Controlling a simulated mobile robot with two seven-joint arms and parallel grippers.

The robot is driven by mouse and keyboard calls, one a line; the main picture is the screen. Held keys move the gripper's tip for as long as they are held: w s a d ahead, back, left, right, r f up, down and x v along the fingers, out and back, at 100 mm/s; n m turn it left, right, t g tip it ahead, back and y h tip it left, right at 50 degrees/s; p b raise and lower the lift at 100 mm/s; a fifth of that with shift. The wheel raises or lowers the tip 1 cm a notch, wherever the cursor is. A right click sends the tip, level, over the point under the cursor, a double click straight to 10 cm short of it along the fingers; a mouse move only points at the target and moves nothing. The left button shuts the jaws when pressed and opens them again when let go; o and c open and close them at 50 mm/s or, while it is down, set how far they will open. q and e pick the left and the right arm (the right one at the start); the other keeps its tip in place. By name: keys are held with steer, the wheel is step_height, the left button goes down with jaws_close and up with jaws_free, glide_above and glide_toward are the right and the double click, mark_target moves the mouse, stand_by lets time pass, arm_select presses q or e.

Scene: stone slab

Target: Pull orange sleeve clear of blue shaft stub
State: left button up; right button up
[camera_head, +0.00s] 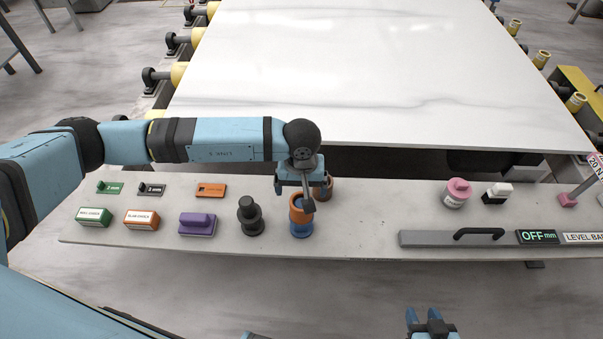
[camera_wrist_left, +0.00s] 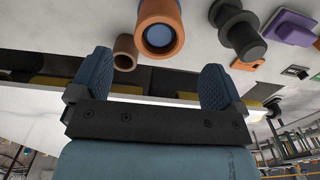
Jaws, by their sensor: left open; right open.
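The orange sleeve (camera_head: 297,213) stands upright around the blue shaft stub (camera_head: 301,230) on the grey bench. In the left wrist view the sleeve's rim (camera_wrist_left: 176,48) rings the round blue end of the stub (camera_wrist_left: 158,36). My left gripper (camera_head: 298,184) is just above and behind the sleeve and hides part of its top. Its two fingers (camera_wrist_left: 153,78) are spread wide with nothing between them, and the sleeve shows beyond their tips. My right gripper (camera_head: 424,316) is open and empty at the bottom edge, away from the bench.
A brown ring (camera_head: 324,188) stands close behind the sleeve. A black stepped part (camera_head: 250,216) and a purple block (camera_head: 197,225) are to its left. A grey level bar (camera_head: 440,239) and pink bottle (camera_head: 457,192) are to the right. The bench between is clear.

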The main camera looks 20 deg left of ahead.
mark_target(301, 206)
arm_select(q)
step_height(301, 206, down, 8)
steer(key=shift+f+p, duration=0.2)
steer(key=shift+p, duration=0.3)
steer(key=c, duration=1)
steer(key=shift+r+p, duration=1.5)
steer(key=shift+r, duration=2.15)
steer(key=shift+c, duration=0.2)
step_height(301, 206, up, 6)
steer(key=p, duration=0.2)
steer(key=shift+p, duration=0.3)
